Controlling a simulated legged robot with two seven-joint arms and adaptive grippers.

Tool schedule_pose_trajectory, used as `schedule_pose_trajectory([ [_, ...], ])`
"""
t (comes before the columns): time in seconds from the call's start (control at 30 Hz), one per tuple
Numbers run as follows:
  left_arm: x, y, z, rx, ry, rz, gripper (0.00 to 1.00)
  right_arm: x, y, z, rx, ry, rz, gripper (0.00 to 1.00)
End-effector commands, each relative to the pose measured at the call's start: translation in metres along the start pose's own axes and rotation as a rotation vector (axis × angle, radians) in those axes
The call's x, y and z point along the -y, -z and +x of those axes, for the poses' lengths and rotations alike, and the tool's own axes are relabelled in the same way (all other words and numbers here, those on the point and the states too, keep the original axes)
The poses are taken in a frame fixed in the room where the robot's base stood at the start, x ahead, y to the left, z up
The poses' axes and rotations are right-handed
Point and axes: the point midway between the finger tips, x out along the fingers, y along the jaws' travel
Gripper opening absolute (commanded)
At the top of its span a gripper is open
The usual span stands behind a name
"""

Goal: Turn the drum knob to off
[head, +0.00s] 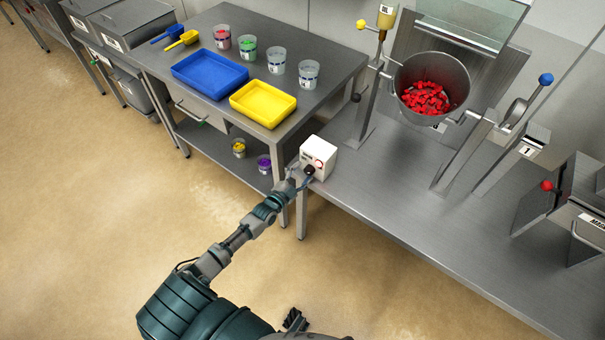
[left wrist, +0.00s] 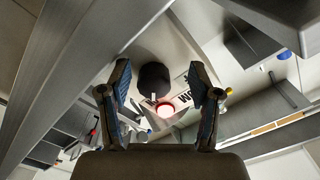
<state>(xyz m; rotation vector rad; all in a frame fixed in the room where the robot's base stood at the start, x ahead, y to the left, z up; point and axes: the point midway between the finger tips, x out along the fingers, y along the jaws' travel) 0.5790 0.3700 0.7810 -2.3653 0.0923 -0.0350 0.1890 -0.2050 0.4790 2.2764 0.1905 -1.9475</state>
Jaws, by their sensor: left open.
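The white control box (head: 319,155) stands on the left end of the steel bench, at its front edge. A dark round knob (head: 309,170) is on its front, below a red ring-shaped mark. My left gripper (head: 303,181) is at the box front, close to the knob. In the left wrist view the black knob (left wrist: 154,79) lies between the open fingers of the left gripper (left wrist: 162,85), with a gap on both sides. A red lit button (left wrist: 165,108) shows beside it. Contact cannot be told. A dark part of my right gripper (head: 295,320) shows at the bottom edge.
A metal drum (head: 458,72) with red pieces hangs between stands behind the box. The left table holds a blue tray (head: 184,68), a yellow tray (head: 248,112), scoops and several cups. A red-knobbed lever (head: 547,185) is at the right. Floor in front is clear.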

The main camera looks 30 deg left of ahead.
Motion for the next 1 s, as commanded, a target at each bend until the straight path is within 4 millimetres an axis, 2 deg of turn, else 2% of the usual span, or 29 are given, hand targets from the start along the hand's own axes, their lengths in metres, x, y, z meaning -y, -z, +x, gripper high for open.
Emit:
schedule_pose_trajectory([
  [0.13,-0.002,0.005,0.006,-0.002,0.000,0.002,0.63,-0.003,0.001,-0.001,-0.003,0.003,0.001,0.40],
  [0.33,0.000,0.001,0.005,-0.002,0.001,-0.004,0.63,-0.001,0.003,-0.003,-0.001,-0.006,0.000,0.40],
  [0.37,0.001,0.000,0.005,-0.002,0.001,-0.005,0.58,0.000,0.003,-0.003,-0.002,-0.005,0.000,0.40],
  [0.57,0.001,-0.004,0.005,0.000,-0.002,-0.008,0.08,0.000,0.003,-0.003,-0.002,-0.006,0.000,0.40],
  [0.6,0.001,-0.005,0.004,0.001,-0.002,-0.008,0.03,0.000,0.003,-0.003,-0.002,-0.005,0.000,0.40],
  [1.0,-0.001,-0.005,0.004,0.008,-0.003,-0.005,0.03,0.001,0.003,-0.002,-0.002,-0.003,0.000,0.40],
])
